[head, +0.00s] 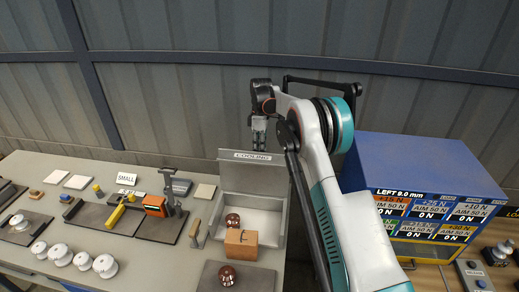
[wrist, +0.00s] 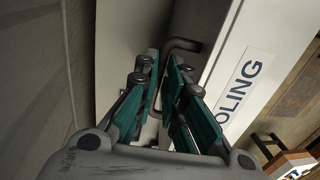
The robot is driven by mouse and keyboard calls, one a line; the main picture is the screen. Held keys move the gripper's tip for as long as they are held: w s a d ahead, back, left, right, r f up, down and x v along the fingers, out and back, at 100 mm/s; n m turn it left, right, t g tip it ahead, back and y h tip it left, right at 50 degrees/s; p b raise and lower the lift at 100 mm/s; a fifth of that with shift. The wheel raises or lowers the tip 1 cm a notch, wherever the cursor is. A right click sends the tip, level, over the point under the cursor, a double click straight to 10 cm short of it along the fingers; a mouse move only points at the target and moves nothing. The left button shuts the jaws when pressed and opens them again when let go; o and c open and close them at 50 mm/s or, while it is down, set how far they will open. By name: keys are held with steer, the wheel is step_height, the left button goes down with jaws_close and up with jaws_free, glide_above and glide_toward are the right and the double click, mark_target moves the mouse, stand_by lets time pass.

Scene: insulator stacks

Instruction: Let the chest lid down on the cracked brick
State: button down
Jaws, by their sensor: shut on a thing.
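The chest is an open pale box (head: 269,236) on the bench. Its lid (head: 253,178) stands raised at the back, with a "COOLING" label that also shows large on the lid in the wrist view (wrist: 222,85). The tan brick (head: 247,238) with dark crack lines is at the chest's front edge; whether it rests on the rim or stands before it, I cannot tell. My gripper (head: 259,138) is just above the lid's top edge. In the wrist view its fingers (wrist: 165,62) are closed around the lid's grey bar handle (wrist: 185,45). Part of the handle is hidden by the fingers.
One brown insulator (head: 232,220) is inside the chest; another (head: 227,275) is on a dark mat in front. A tool with a wooden handle (head: 195,231) stands left of the chest. A blue cabinet (head: 425,165) is right of my arm. White insulators (head: 83,260) are at left.

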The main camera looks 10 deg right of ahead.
mark_target(257, 154)
steer(key=shift+s+a+r+t+h+b, duration=0.2)
steer(key=shift+s+a+t+b, duration=0.2)
steer(key=shift+s, duration=0.45)
steer(key=shift+s+a+r+t+h+b, duration=0.25)
steer(key=shift+s+t+b, duration=0.25)
steer(key=shift+s, duration=0.3)
steer(key=shift+s+a+r+t+h+b, duration=0.15)
steer(key=shift+s+a+t+b, duration=0.3)
steer(key=shift+s, duration=0.4)
steer(key=s+a+f+t+h+b, duration=0.2)
steer(key=s+a+f+t+b, duration=0.1)
steer(key=s+b, duration=0.5)
steer(key=s+a+f+t+h+b, duration=0.2)
steer(key=s+a+f+t+b, duration=0.1)
steer(key=s+f+t+b, duration=0.2)
steer(key=s+t+b, duration=0.2)
steer(key=s+b, duration=0.1)
steer(key=s, duration=0.1)
steer(key=shift+a+f, duration=0.25)
steer(key=shift+a, duration=0.15)
steer(key=c, duration=2.2)
jaws_free()
steer(key=shift+s+f+b, duration=0.2)
steer(key=shift+b, duration=0.25)
steer(key=shift+o, duration=0.6)
steer(key=shift+o, duration=0.9)
steer(key=shift+c, duration=0.2)
